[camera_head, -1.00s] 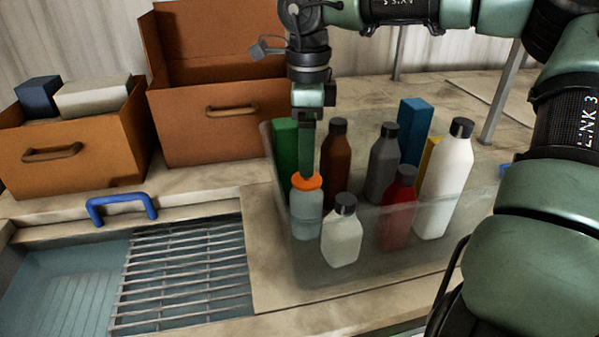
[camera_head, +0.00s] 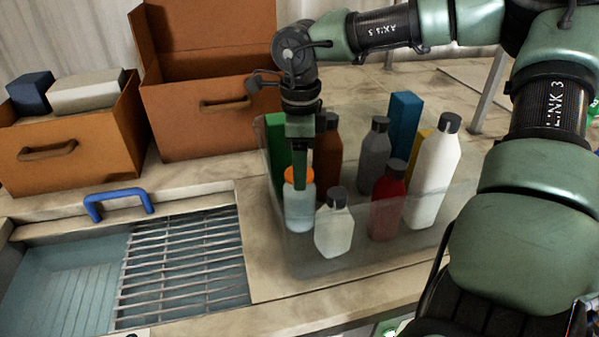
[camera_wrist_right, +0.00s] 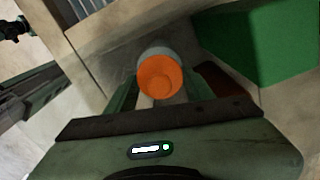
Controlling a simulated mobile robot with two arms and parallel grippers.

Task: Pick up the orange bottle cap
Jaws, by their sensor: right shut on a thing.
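The orange bottle cap (camera_head: 290,178) sits on top of a pale blue translucent bottle (camera_head: 299,211) at the left front of a clear bin (camera_head: 400,245). My right gripper (camera_head: 300,182) points straight down and is shut on the cap. Its finger hides the middle of the cap in the head view. In the right wrist view the cap (camera_wrist_right: 159,76) lies between the two green fingers, with the bottle's pale shoulder just beyond it. The bottle stands upright. My left gripper is not in view.
Close by in the bin stand a white bottle (camera_head: 334,226), a brown bottle (camera_head: 328,160), a red bottle (camera_head: 386,205) and a green box (camera_head: 278,145). Other bottles and boxes stand to the right. Orange crates (camera_head: 205,120) are behind, and a tank with a metal grate (camera_head: 185,260) is left.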

